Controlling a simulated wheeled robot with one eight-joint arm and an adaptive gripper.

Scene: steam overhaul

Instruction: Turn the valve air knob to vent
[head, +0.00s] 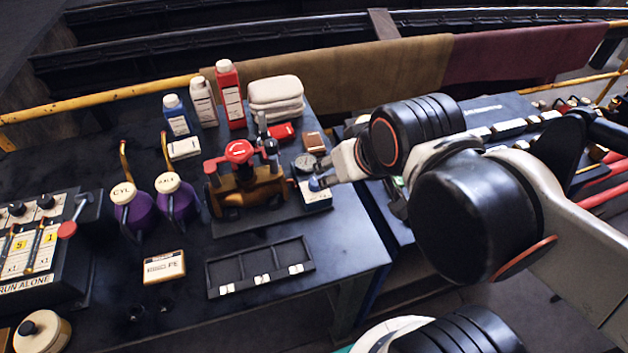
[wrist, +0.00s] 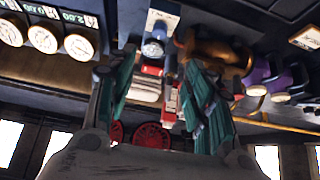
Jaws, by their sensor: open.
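A small blue knob (head: 317,184) sits on a white plate (head: 318,199) at the right end of the bench, taken here as the valve air knob. It also shows in the wrist view as a blue knob (wrist: 153,48) on the white plate (wrist: 163,14). My gripper (head: 327,180) reaches in from the right, close beside the knob in the head view. In the wrist view its teal fingers (wrist: 158,62) are apart, with the knob showing between and beyond their tips. I cannot tell whether they touch it. Any lettering on the plate is too small to read.
A brass valve body with a red top (head: 240,152) stands just left of the knob, and a round gauge (head: 305,162) behind it. Purple oil cans (head: 130,215), bottles (head: 230,95), folded cloths (head: 275,98) and a sectioned tray (head: 260,268) share the bench.

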